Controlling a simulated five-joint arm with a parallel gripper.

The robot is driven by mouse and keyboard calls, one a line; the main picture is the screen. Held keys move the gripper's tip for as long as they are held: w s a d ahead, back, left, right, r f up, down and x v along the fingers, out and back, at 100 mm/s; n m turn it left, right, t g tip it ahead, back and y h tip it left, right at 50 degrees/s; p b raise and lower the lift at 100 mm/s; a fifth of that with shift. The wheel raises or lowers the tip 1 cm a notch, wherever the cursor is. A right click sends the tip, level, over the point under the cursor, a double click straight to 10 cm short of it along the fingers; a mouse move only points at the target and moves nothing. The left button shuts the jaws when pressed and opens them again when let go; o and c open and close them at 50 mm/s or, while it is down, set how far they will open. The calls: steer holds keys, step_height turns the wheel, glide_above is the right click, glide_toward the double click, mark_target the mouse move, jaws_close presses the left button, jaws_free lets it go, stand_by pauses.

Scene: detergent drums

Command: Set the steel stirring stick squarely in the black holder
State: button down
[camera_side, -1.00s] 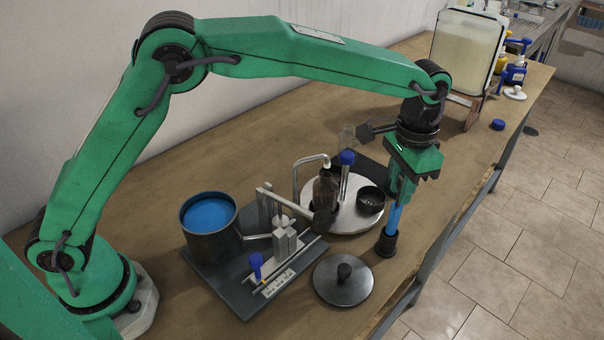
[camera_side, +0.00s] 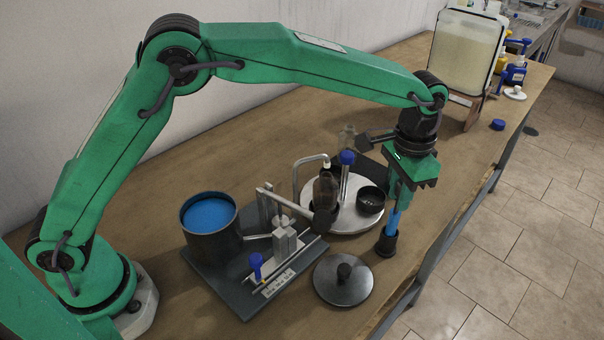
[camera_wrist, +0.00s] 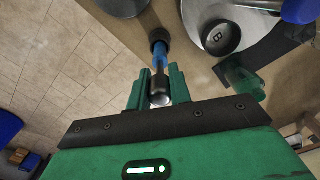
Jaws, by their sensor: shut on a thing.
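My gripper (camera_side: 398,202) points down near the table's front edge and is shut on the stirring stick (camera_side: 392,222). The stick shows a blue shaft; in the wrist view the stick (camera_wrist: 159,82) has a silvery top end and a dark band between my fingers (camera_wrist: 159,75). The black holder (camera_side: 387,244) is a small round cup on the table directly below my gripper. It also shows in the wrist view (camera_wrist: 158,36). The stick's lower end meets the holder's mouth and is hidden there, so its depth cannot be told. The stick looks near upright, with a slight lean in the side view.
A grey knobbed lid (camera_side: 343,280) lies left of the holder. A silver round plate (camera_side: 348,216) with a black bowl (camera_side: 371,199) and brown bottle stands behind. A dark base with a blue-filled pot (camera_side: 210,228) is further left. The table edge is close on the right.

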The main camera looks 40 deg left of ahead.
steer(key=shift+f, duration=1.5)
steer(key=c, duration=0.8)
jaws_free()
steer(key=shift+r, duration=0.2)
steer(key=shift+r, duration=3.55)
